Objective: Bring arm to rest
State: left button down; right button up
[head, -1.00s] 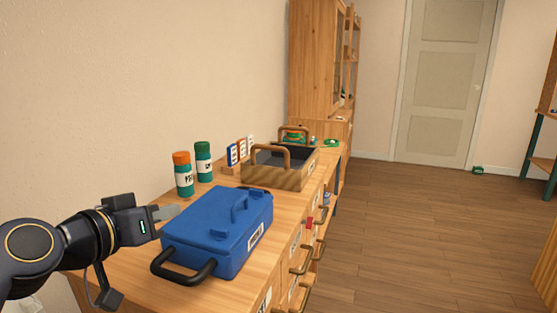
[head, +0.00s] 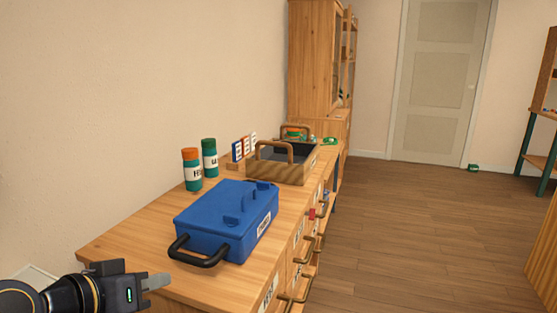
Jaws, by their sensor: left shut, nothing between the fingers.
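My left gripper (head: 157,281) is at the lower left of the head view, its fingers together with nothing between them. It is in front of the near edge of the wooden cabinet top (head: 125,245), apart from the blue case. My left arm comes in from the bottom left corner, and only its end part shows. My right gripper is not in the picture.
A blue case (head: 218,215) with a black handle lies on the cabinet top. Behind it stand two jars with orange (head: 191,170) and green (head: 209,158) lids and a wooden tray (head: 280,172). Drawer handles (head: 293,290) stick out.

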pick_arm(q)
jog(key=s+f+n+g+y, duration=0.2)
jog(key=s+f+g, duration=0.3)
jog(key=s+f, duration=1)
notch_tip(320, 180, up, 21)
jog(key=p, duration=2.2)
jog(key=shift+a+g+p, duration=0.3)
jog(key=shift+a+p, duration=0.1)
